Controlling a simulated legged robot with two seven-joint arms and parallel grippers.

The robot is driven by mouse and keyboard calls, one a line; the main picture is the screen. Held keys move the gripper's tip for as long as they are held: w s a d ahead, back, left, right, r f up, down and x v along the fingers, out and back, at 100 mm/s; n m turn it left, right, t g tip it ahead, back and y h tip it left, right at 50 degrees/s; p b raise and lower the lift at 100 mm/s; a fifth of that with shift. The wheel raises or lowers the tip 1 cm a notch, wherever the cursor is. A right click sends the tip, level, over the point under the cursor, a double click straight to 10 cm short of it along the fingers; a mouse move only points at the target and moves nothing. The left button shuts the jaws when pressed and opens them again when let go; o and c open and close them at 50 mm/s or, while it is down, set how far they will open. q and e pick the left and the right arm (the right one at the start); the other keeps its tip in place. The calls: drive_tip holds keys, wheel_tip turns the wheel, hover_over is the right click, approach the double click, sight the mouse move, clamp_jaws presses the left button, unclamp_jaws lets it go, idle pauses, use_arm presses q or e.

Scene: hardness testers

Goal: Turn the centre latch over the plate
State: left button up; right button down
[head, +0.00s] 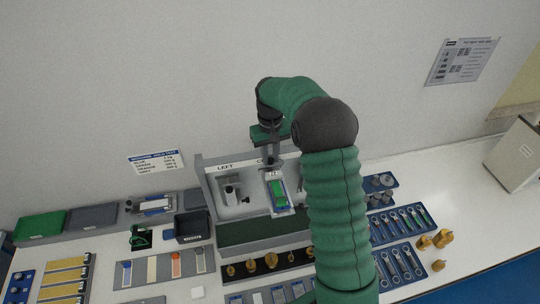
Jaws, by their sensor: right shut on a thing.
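My right gripper (271,158) reaches over the grey tester panel (206,171) from above, at its centre section. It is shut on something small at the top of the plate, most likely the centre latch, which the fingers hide. The plate (277,190) is pale with a green face and stands tilted against the panel just below my gripper. The panel carries the word LEFT and a partly covered centre label. Its right section is hidden behind my green arm. My left gripper is out of view.
A left fixture (231,194) stands beside the plate. A dark green mat (262,228) and a black strip with brass weights (269,265) lie in front. A black bin (191,226) is to the left. Blue wrench trays (400,222) lie right of my arm.

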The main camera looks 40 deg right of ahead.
drive_tip(key=m, duration=0.4)
drive_tip(key=shift+m, duration=0.3)
drive_tip(key=c, duration=1.3)
unclamp_jaws()
drive_tip(key=shift+o, duration=0.2)
drive_tip(key=shift+r, duration=0.1)
